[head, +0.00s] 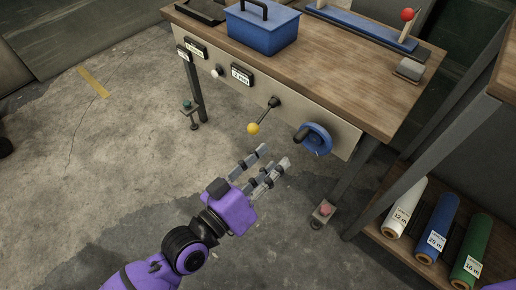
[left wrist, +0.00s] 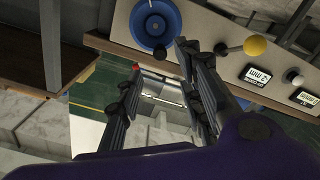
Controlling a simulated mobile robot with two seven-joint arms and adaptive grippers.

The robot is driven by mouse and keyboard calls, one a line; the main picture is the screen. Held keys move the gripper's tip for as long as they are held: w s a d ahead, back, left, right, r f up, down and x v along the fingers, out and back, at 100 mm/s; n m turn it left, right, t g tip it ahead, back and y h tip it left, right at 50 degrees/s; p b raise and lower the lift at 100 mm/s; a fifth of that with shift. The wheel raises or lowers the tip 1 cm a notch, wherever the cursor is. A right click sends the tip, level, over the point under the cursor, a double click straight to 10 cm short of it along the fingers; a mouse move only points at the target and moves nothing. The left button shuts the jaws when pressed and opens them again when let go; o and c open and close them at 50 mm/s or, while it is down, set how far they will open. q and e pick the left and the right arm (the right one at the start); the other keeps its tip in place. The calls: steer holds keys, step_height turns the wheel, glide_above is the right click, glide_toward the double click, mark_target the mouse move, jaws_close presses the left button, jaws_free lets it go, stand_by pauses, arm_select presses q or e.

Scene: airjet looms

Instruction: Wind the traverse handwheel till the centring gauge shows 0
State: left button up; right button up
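The blue handwheel (head: 318,138) is on the front panel of the bench, near its right end; it also shows at the top of the left wrist view (left wrist: 170,14). A small dark-framed display (head: 242,74) left of it reads about 2 mm; any sign before the figure is unclear. It also appears in the left wrist view (left wrist: 256,76). I cannot tell for sure that it is the centring gauge. My left gripper (head: 274,159) is open and empty, in front of and below the handwheel, apart from it. My right gripper is out of view.
A lever with a yellow knob (head: 253,128) sticks out left of the handwheel. A white knob (head: 217,72) and other small displays are farther left. A blue toolbox (head: 262,30) stands on the bench. Labelled rolls (head: 437,228) lie on a lower right shelf. Floor at left is clear.

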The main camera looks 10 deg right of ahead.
mark_target(296, 141)
arm_select(q)
steer(key=shift+b+x, duration=0.3)
steer(key=shift+x, duration=4.3)
jaws_close()
